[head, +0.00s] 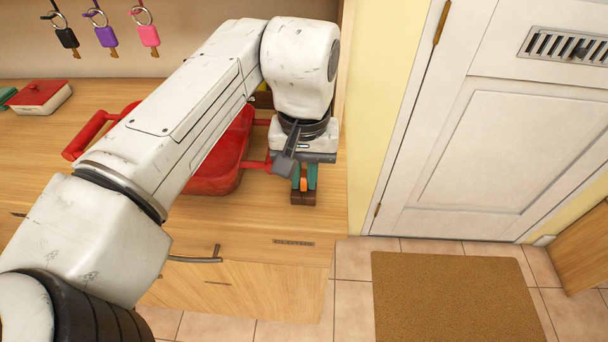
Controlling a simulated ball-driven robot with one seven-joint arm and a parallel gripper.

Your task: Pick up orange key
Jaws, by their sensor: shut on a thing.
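My gripper (303,190) points down over the right end of the wooden counter, near its front edge. Its teal fingers with dark brown ends are shut on the orange key (303,184). Only a small orange patch of the key shows between the fingers; the rest is hidden. I cannot tell whether the key touches the counter.
A red tray (212,180) with red handles sits left of my gripper, partly behind my arm. Black (66,38), purple (106,36) and pink (149,35) keys hang on the wall. A yellow wall (385,90) stands right.

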